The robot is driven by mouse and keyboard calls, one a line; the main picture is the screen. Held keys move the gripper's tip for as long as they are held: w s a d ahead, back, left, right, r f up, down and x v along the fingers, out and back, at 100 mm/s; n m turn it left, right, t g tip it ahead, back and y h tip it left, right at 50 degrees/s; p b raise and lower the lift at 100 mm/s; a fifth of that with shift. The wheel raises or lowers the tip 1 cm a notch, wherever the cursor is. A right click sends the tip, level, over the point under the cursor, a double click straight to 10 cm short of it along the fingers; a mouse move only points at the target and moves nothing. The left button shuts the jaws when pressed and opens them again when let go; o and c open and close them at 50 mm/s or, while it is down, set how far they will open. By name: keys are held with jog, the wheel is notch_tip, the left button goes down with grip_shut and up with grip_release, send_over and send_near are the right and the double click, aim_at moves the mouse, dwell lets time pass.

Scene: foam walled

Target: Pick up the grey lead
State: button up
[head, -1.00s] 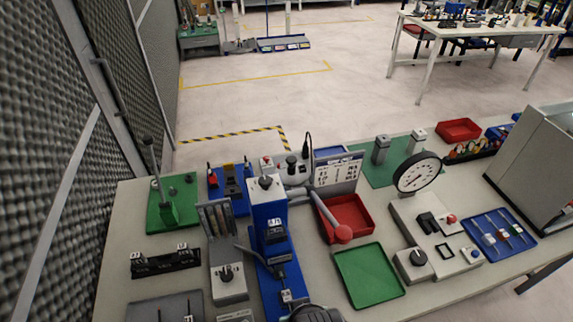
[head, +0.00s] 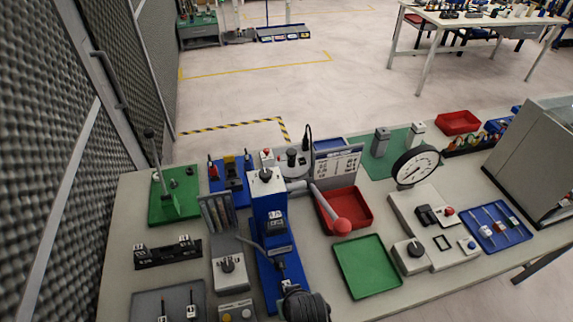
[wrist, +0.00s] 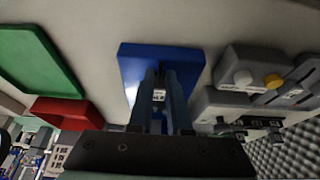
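I cannot clearly pick out the grey lead. A small part with a white label (wrist: 158,95) shows between the fingers of my gripper (wrist: 160,76) in the wrist view; its colour and kind are unclear. The two fingers stand apart, pointing at the blue base (wrist: 128,62). I see no clear contact with the part. In the head view my dark wrist covers the front of the blue press (head: 268,215), and the fingertips are hidden. Slim leads with coloured parts lie in a blue tray (head: 513,237) at the right.
A grey tray (head: 145,300) with thin tagged parts lies at front left. A black rack (head: 150,258) stands behind it. A green tray (head: 368,268) and red bin (head: 352,203) are right of the press. The press's red-knobbed lever (head: 341,226) sticks out over the bin.

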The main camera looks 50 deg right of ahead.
jog(key=shift+w+f, duration=0.1)
jog(key=shift+f, duration=0.1)
jog(key=shift+c, duration=0.2)
grip_shut()
jog(key=shift+r, duration=0.1)
